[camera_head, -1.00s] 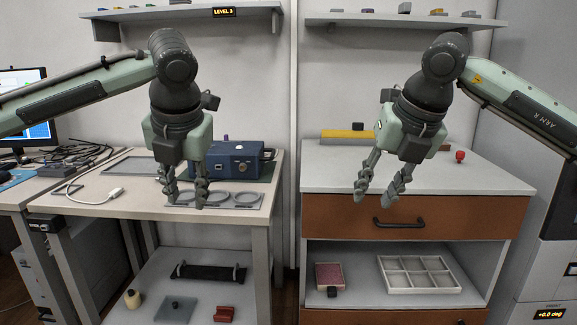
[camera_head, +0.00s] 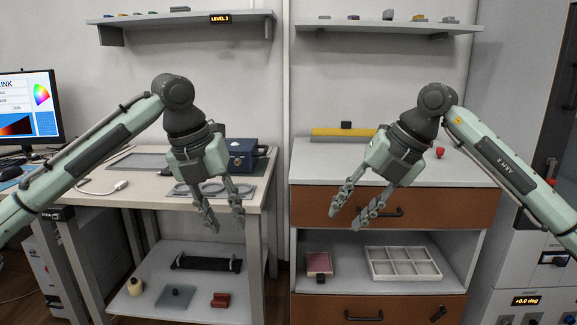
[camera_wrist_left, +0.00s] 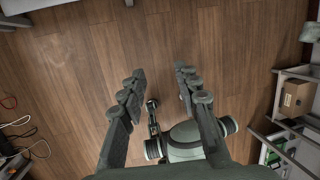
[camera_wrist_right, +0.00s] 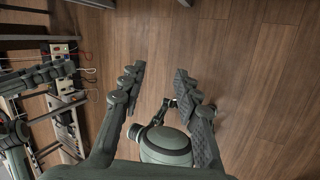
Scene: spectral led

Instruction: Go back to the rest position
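My left gripper (camera_head: 225,222) hangs in front of the left table, with its fingers spread and nothing between them. In the left wrist view its open fingers (camera_wrist_left: 158,78) point down at bare wooden floor. My right gripper (camera_head: 343,220) hangs in front of the orange-brown drawer cabinet, with its fingers apart and empty. In the right wrist view its open fingers (camera_wrist_right: 157,78) are also over bare floor. Both arms are bent, with the grippers angled inward toward each other. Neither gripper touches anything.
The left table (camera_head: 150,194) carries a blue box (camera_head: 242,153) and a plate with rings (camera_head: 212,190). The cabinet top (camera_head: 310,172) holds a yellow bar (camera_head: 330,134) and a red knob (camera_head: 439,152). A white divided tray (camera_head: 403,278) lies on the open shelf. Wall shelves hang above.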

